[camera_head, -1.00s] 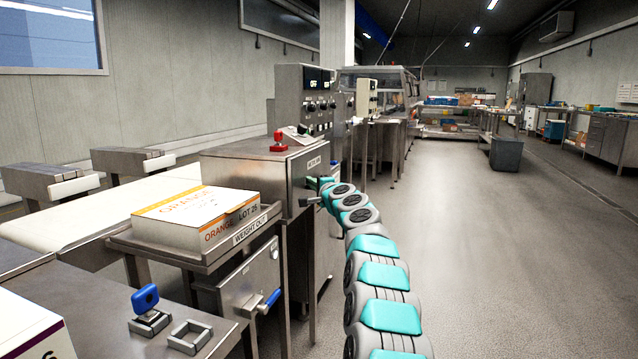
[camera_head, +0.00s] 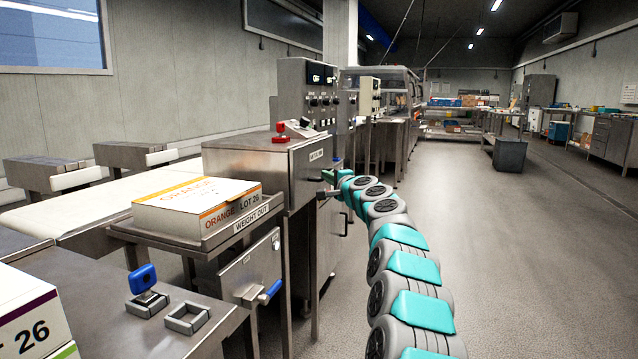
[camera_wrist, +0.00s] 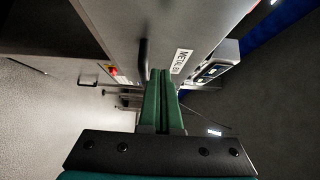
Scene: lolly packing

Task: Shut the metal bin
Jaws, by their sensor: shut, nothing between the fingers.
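The metal bin is the steel front labelled "METAL BIN" (camera_head: 316,155) on the grey cabinet in the middle of the head view. In the wrist view, its grey front (camera_wrist: 150,25) carries the label and a dark bar handle. My gripper (camera_wrist: 160,75) has its two green fingers together, pointing at this front close to the handle and label. Nothing shows between the fingers. In the head view, my gripper (camera_head: 328,178) is small and at the bin's front. I cannot tell whether the fingers touch it, or whether a gap is left at the bin's edge.
A red button (camera_head: 280,132) is on top of the cabinet. An orange-labelled carton (camera_head: 195,210) sits on the weigh-out shelf at its left. A blue-handled door (camera_head: 250,275) is below that. Open floor (camera_head: 470,240) lies to the right, with a grey tub (camera_head: 509,155) farther off.

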